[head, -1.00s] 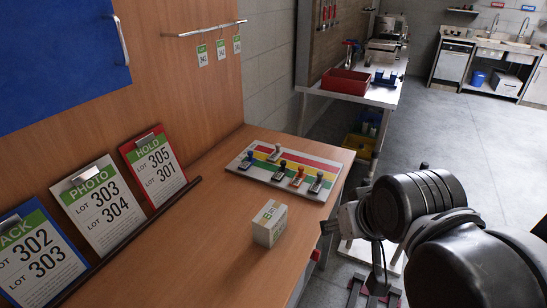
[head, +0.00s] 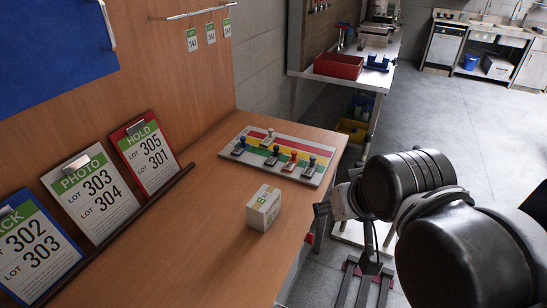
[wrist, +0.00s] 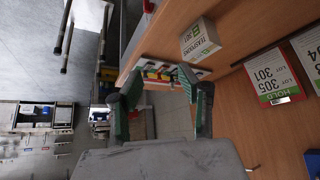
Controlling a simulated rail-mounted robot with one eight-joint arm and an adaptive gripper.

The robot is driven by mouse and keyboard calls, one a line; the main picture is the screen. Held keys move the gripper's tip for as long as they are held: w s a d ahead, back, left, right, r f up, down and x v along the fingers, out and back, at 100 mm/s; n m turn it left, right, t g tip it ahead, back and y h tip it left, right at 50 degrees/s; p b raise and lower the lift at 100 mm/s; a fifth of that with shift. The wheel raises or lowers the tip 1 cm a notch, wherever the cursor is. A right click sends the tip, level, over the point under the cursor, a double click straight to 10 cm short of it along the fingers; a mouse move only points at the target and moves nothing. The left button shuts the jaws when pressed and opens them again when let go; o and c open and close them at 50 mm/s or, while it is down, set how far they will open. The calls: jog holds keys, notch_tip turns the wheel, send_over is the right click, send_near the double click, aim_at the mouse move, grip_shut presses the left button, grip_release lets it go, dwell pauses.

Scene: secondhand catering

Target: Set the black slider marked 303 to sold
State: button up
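The slider board (head: 328,150) lies flat on the wooden bench, with red, yellow and green stripes. A pale slider (head: 269,135) sits furthest back, at the red stripe. A blue slider (head: 239,148), a black slider (head: 272,156), an orange slider (head: 290,163) and another dark slider (head: 309,168) sit nearer the front. Their numbers are too small to read, so I cannot tell which is 303. My gripper (wrist: 160,74) is open and empty in the wrist view, with the board beyond its fingers, apart from it. In the head view my arm is right of the bench.
Clipboards lean on the back panel, including the red HOLD one (head: 146,158) with lots 305 and 301. A red bin (head: 338,65) is on the far table. The bench front is clear.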

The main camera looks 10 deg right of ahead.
dwell(0.4)
jog(key=w+r+g+b, duration=0.1)
jog(key=w+r, duration=0.3)
jog(key=w, duration=0.2)
jog(key=w+r+g, duration=0.1)
jog(key=w+r, duration=0.2)
jog(key=w, duration=0.3)
jog(key=n+g+b, duration=0.2)
jog(key=g+b, duration=0.1)
jog(key=g, duration=0.2)
send_over(276, 146)
notch_tip(276, 146, down, 10)
notch_tip(276, 146, down, 14)
jog(key=shift+s+r+p, duration=0.1)
jog(key=shift+s+p, duration=0.05)
jog(key=shift+p, duration=0.15)
jog(key=shift+c, duration=0.5)
grip_shut()
